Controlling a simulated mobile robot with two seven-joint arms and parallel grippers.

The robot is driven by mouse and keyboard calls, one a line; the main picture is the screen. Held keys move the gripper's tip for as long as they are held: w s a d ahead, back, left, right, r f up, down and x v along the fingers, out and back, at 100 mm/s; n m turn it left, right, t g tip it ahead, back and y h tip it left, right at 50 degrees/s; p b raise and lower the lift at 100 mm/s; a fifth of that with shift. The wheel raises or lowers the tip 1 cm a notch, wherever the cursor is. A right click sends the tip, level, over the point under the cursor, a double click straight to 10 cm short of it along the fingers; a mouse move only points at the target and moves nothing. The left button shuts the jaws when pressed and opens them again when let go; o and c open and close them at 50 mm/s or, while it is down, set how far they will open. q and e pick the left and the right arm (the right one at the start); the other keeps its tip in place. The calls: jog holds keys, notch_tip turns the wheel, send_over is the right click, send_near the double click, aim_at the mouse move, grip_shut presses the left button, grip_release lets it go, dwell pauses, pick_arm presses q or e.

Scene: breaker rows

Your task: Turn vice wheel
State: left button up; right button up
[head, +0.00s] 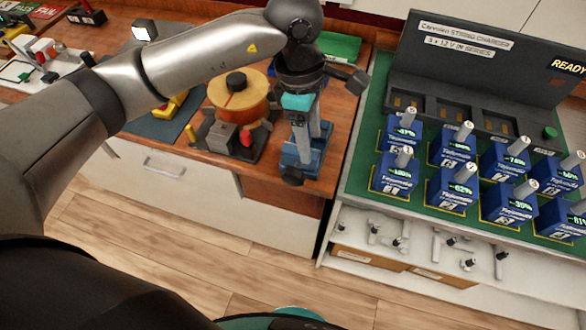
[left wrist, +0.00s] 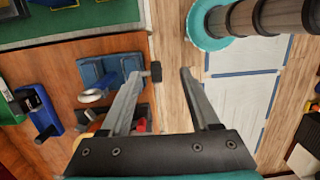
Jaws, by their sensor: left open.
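The blue vice (head: 313,160) sits at the front edge of the wooden bench, with its dark wheel (head: 292,176) facing the front. Contact with the wheel cannot be told. My right gripper is out of view.
A round orange-wood and black device (head: 238,100) stands close left of the vice. To the right, a green-topped charging bench (head: 352,170) holds several blue battery packs (head: 397,172). Wooden floor (head: 190,250) lies free in front of the bench.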

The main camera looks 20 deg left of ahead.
aim_at(293, 171)
pick_arm(q)
jog(key=shift+y, duration=0.9)
jog(key=a+f, duration=0.1)
jog(key=f, duration=0.4)
jog(key=a+f, duration=0.1)
jog(key=f, duration=0.4)
jog(key=w+a+f, duration=0.1)
jog(key=f, duration=0.3)
jog(key=shift+a+f+p, duration=0.2)
jog(key=shift+f+p, duration=0.15)
jog(key=shift+f, duration=0.05)
jog(key=shift+c, duration=0.4)
grip_shut()
